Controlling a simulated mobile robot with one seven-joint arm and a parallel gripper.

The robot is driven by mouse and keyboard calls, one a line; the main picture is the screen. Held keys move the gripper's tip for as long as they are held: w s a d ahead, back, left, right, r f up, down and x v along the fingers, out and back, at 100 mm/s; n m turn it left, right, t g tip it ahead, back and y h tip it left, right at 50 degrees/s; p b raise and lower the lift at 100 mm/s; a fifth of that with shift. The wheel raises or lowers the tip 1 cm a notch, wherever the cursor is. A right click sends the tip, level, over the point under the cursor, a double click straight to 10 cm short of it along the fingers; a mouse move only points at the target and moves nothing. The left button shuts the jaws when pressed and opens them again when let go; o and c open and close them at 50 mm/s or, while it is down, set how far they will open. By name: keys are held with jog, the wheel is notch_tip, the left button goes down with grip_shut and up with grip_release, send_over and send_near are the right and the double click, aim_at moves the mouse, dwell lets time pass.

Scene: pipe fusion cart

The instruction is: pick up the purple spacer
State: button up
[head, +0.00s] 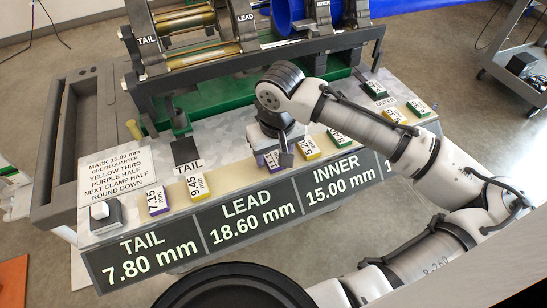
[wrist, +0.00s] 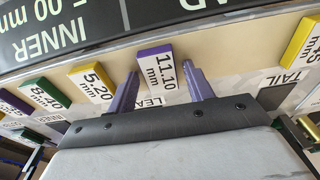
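A purple spacer labelled 11.10 mm (wrist: 158,68) lies on the pale strip in front of the LEAD label. In the wrist view my gripper (wrist: 162,88) is open, with one purple-grey finger on each side of this spacer and visible gaps between. I cannot tell how far the fingertips are above the strip. In the head view my gripper (head: 281,160) hangs over this spacer (head: 266,163) and partly hides it. Another purple spacer labelled 7.15 mm (head: 156,201) lies at the left of the tray. A third purple block (wrist: 12,104) shows at the wrist view's left edge.
A yellow 5.20 mm spacer (wrist: 91,81) and a green 8.40 mm spacer (wrist: 43,96) lie close beside my gripper. A yellow 9.45 mm spacer (head: 196,186) lies further left. The clamp machine (head: 200,60) stands behind. A sign panel (head: 245,222) runs along the front edge.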

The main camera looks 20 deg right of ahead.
jog(key=c, duration=0.8)
jog(key=shift+r, duration=0.15)
